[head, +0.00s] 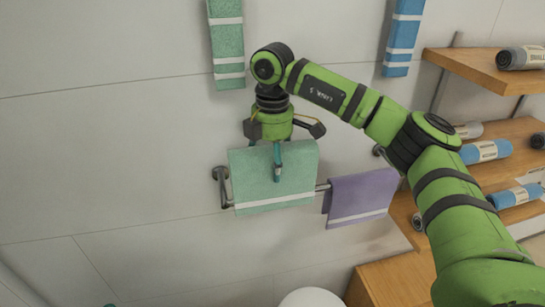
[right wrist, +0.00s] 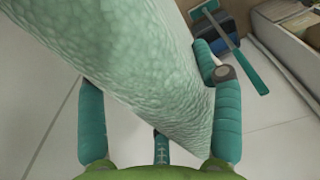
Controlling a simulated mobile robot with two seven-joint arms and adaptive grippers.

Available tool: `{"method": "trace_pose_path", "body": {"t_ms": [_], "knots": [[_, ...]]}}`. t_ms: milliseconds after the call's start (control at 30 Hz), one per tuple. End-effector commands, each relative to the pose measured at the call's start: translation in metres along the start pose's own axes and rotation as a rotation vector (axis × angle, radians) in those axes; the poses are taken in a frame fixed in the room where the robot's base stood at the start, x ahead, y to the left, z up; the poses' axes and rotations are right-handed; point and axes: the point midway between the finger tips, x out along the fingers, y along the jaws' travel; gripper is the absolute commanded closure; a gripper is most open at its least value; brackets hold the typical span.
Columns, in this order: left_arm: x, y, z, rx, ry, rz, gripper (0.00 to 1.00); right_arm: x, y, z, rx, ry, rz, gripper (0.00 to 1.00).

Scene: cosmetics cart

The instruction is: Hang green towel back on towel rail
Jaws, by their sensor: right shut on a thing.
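The green towel (head: 245,180) is pale green with a white stripe near its lower edge. It hangs flat in front of the towel rail (head: 322,187) and hides its middle. I cannot tell whether it passes over the rail or only hangs before it. My right gripper (head: 278,162) comes down from above and is shut on the towel's upper edge, with one teal finger in front of the cloth. In the right wrist view the towel (right wrist: 140,70) runs between the teal fingers (right wrist: 158,125) and fills much of the picture. My left gripper is not seen.
A purple towel (head: 360,195) hangs right of the green one. A green (head: 227,45) and a blue towel (head: 402,40) hang higher on the wall. Wooden shelves (head: 480,65) with rolled towels stand at right. The wall left of the rail is clear.

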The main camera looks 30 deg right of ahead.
Motion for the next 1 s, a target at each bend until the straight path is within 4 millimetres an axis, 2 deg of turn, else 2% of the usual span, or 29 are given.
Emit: {"method": "trace_pose_path", "body": {"t_ms": [100, 1000], "knots": [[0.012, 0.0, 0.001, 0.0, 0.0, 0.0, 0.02, 0.016, 0.0, 0.0, 0.001, 0.001, 0.0, 0.72], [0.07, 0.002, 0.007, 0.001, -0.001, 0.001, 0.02, 0.104, 0.0, 0.0, 0.0, 0.001, 0.001, 0.72]]}}
